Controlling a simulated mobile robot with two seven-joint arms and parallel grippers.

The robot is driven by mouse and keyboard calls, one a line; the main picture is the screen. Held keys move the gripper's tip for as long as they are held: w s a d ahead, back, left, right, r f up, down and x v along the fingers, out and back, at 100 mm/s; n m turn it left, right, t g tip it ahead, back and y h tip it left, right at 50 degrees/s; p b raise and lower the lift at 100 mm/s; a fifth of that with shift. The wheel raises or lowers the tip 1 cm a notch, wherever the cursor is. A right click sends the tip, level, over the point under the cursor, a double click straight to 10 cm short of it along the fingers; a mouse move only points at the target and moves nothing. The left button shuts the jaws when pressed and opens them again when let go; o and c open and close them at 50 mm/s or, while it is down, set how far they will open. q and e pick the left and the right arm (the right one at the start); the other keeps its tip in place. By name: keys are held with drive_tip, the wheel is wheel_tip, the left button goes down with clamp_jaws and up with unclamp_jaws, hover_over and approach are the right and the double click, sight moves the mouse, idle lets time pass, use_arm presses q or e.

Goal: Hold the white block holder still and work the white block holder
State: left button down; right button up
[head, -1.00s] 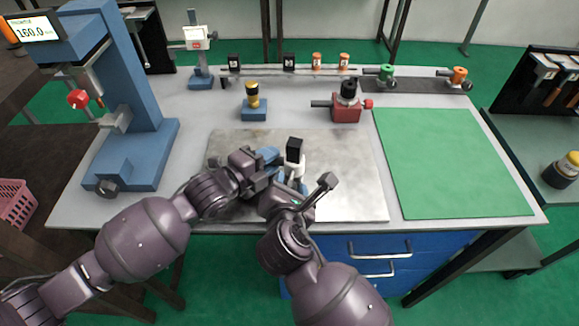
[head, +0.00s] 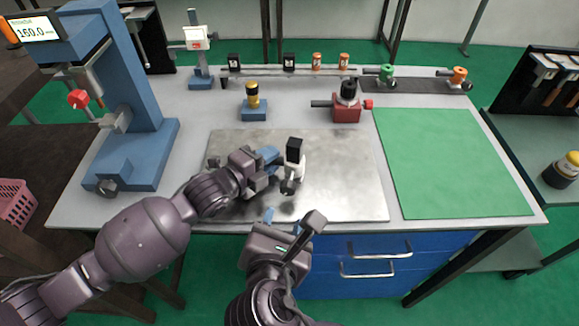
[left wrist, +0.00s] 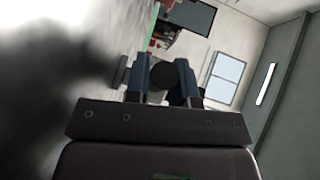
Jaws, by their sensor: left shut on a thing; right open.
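The white block holder (head: 297,170) stands over the metal plate, with a black block (head: 294,150) at its top and a dark grey knob-like part (head: 288,187) at its lower front. My left gripper (head: 272,156) reaches it from the left, its blue fingers shut at its side. In the left wrist view the blue fingers (left wrist: 164,80) close around a dark round part (left wrist: 163,76); the rest of the holder is not clear there. My right gripper (head: 276,219) is open and empty at the plate's front edge, apart from the holder; its fingers are partly hidden by its own body.
The metal plate (head: 345,175) is clear on its right side. A green mat (head: 450,160) lies further right. A red block with a black knob (head: 347,108) and a blue block with a yellow-black knob (head: 254,108) stand behind. A blue press (head: 140,140) stands left.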

drive_tip(key=s+d+f+m+g+y, duration=0.2)
drive_tip(key=d+f+m+g, duration=0.1)
drive_tip(key=d+f+m, duration=1.8)
drive_tip(key=shift+s+d+f+m, duration=0.15)
drive_tip(key=shift+s+d+m, duration=0.2)
drive_tip(key=shift+d+m, duration=1.45)
drive_tip(key=shift+a, duration=0.1)
